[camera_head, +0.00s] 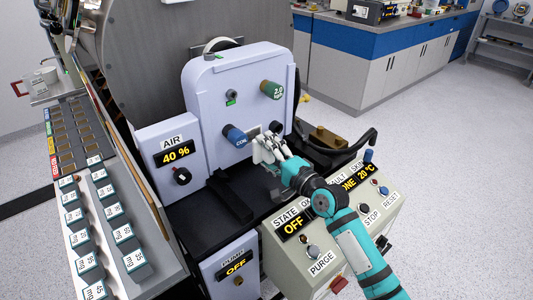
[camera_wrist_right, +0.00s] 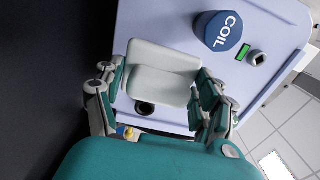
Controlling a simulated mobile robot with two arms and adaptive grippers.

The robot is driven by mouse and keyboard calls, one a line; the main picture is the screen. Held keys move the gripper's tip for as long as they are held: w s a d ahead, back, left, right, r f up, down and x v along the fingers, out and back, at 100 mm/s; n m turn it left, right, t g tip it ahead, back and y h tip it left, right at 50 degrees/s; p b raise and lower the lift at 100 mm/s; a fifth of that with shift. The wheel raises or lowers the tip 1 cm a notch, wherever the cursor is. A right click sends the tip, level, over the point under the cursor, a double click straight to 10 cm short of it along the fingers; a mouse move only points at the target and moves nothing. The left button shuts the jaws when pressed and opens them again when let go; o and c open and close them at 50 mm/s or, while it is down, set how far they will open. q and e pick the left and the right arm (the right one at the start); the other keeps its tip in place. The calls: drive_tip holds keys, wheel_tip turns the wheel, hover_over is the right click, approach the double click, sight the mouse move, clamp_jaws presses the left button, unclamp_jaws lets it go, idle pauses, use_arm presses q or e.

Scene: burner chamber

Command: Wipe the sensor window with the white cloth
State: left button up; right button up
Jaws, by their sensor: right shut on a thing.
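My right gripper (camera_head: 268,149) is in front of the pale machine panel (camera_head: 213,95), right of the blue COIL plug (camera_head: 234,136). In the right wrist view its fingers (camera_wrist_right: 160,88) are shut on the white cloth (camera_wrist_right: 163,72), which looks like a pale folded pad. The cloth is close to the panel; I cannot tell whether it touches. A small pale rectangle (camera_head: 254,131) beside the COIL plug may be the sensor window; it is partly covered by the gripper. My left gripper is not in view.
A dark round knob or port (camera_head: 276,127) is just right of the gripper. A green 2.0 plug (camera_head: 272,90) is above. The control box (camera_head: 302,270) with buttons is below, and a tray of labelled blocks (camera_head: 105,225) is at left.

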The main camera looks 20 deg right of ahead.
drive_tip(key=shift+b+x, duration=0.4)
drive_tip(key=shift+x, duration=0.4)
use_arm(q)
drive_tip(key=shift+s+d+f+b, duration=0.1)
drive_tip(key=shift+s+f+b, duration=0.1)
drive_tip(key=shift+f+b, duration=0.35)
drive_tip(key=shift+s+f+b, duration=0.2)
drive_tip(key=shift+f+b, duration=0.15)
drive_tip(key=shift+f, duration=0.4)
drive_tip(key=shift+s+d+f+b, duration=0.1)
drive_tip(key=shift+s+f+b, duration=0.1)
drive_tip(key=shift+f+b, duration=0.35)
use_arm(e)
drive_tip(key=shift+w+d, duration=0.3)
drive_tip(key=shift+w, duration=0.45)
drive_tip(key=shift+w+d, duration=0.3)
drive_tip(key=shift+w, duration=0.45)
drive_tip(key=shift+w+d, duration=0.25)
drive_tip(key=shift+w, duration=0.5)
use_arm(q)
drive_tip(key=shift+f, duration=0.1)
use_arm(e)
drive_tip(key=shift+w+a, duration=0.15)
drive_tip(key=shift+w, duration=0.15)
